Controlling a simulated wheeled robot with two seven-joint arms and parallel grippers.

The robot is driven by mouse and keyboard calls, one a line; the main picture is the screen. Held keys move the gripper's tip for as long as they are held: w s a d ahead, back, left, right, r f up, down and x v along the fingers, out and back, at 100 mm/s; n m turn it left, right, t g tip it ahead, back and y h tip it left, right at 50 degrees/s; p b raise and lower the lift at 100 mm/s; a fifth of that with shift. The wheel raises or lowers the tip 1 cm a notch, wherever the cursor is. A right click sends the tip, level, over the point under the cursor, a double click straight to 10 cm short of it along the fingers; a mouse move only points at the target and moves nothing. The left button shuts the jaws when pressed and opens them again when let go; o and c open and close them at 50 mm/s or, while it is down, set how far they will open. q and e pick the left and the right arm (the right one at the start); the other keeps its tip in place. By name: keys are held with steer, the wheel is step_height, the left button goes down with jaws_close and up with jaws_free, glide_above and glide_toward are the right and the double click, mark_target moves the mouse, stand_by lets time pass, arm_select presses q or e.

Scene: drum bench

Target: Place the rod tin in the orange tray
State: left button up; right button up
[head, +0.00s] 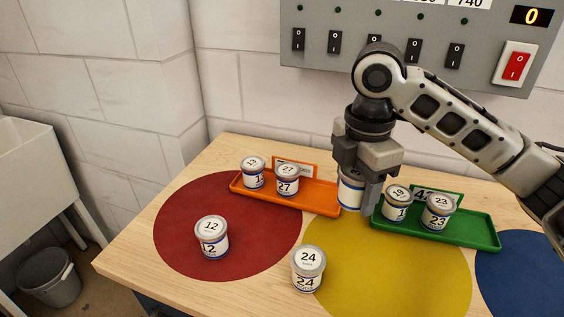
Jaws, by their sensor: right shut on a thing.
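The orange tray (318,203) lies at the back of the bench and holds tins 13 (253,173) and 27 (287,180). My right gripper (354,198) is shut on a white tin with a blue band (350,190), between the orange tray's right end and the green tray. The fingers hide most of the held tin, and its number cannot be read. I cannot tell whether it touches the bench or a tray. No tin with the word rod can be made out. My left gripper is not in view.
The green tray (468,234) holds tins 19 (397,203) and 23 (437,212). Tin 12 (211,237) stands on the red disc (175,225). Tin 24 (308,268) stands at the yellow disc's (400,275) left edge. A switch panel (400,40) hangs behind.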

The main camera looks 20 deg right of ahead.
steer(key=shift+w+d+n, duration=0.1)
steer(key=shift+w+n, duration=0.2)
steer(key=w+d+f, duration=0.1)
steer(key=w+f, duration=0.3)
steer(key=w, duration=0.5)
glide_above(322, 200)
steer(key=f, duration=0.4)
steer(key=shift+s+f, duration=0.3)
steer(key=shift+f, duration=0.1)
steer(key=shift+w+f, duration=0.3)
steer(key=shift+f, duration=1.65)
steer(key=shift+f, duration=0.1)
steer(key=o, duration=0.8)
